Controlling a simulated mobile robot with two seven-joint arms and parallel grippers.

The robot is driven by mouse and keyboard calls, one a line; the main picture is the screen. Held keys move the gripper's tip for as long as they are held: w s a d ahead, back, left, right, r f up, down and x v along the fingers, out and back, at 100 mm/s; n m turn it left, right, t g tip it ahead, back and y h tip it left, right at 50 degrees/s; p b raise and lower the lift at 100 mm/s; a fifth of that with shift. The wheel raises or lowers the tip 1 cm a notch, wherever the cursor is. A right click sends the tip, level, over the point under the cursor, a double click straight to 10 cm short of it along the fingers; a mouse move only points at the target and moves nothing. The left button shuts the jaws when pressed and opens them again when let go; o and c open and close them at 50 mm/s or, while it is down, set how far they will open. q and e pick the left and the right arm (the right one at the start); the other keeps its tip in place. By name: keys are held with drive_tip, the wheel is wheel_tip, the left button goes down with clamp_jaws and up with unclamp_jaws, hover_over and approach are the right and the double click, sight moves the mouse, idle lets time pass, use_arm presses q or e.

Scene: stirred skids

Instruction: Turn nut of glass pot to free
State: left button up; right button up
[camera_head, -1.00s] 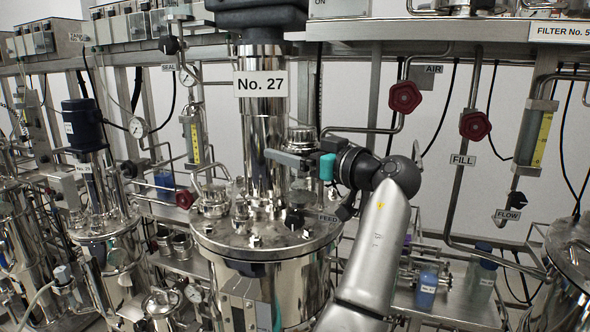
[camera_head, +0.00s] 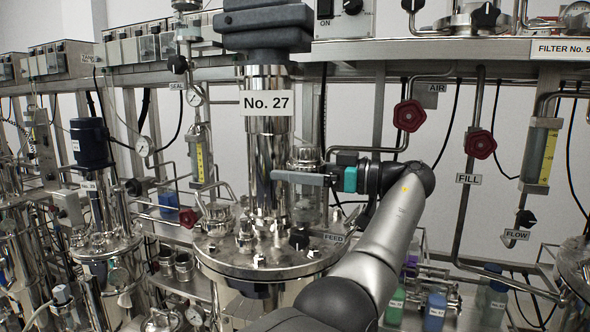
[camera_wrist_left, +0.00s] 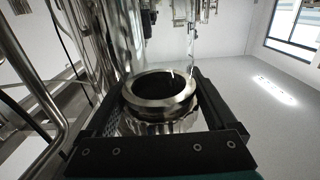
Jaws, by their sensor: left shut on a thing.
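The glass pot is a small clear cylinder with metal parts on the steel vessel lid, right of the column marked No. 27. Its ribbed metal nut (camera_wrist_left: 160,123) sits between my fingers in the left wrist view, under a shiny open-looking ring (camera_wrist_left: 162,88). My left gripper (camera_head: 305,179) is shut on this nut, with one finger on each side of it. In the head view the finger in front hides most of the nut. My right gripper is in neither view.
The steel vessel lid (camera_head: 235,262) carries fittings and a black knob (camera_head: 299,239) below the gripper. Two red handwheels, AIR (camera_head: 408,116) and FILL (camera_head: 480,144), are on pipes at the right. Coloured bottles (camera_head: 435,312) stand at the lower right.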

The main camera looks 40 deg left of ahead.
use_arm(q)
drive_tip(key=shift+r+n+g+p, duration=0.2)
drive_tip(key=shift+n+g+p, duration=0.2)
drive_tip(key=shift+g, duration=0.2)
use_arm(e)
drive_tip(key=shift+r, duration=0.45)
use_arm(q)
drive_tip(key=shift+s+n+g+h, duration=0.15)
drive_tip(key=shift+n+g+h, duration=0.25)
drive_tip(key=shift+g, duration=0.2)
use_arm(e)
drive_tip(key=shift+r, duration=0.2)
use_arm(q)
drive_tip(key=o, duration=1)
drive_tip(key=shift+f, duration=0.15)
drive_tip(key=shift+o, duration=0.2)
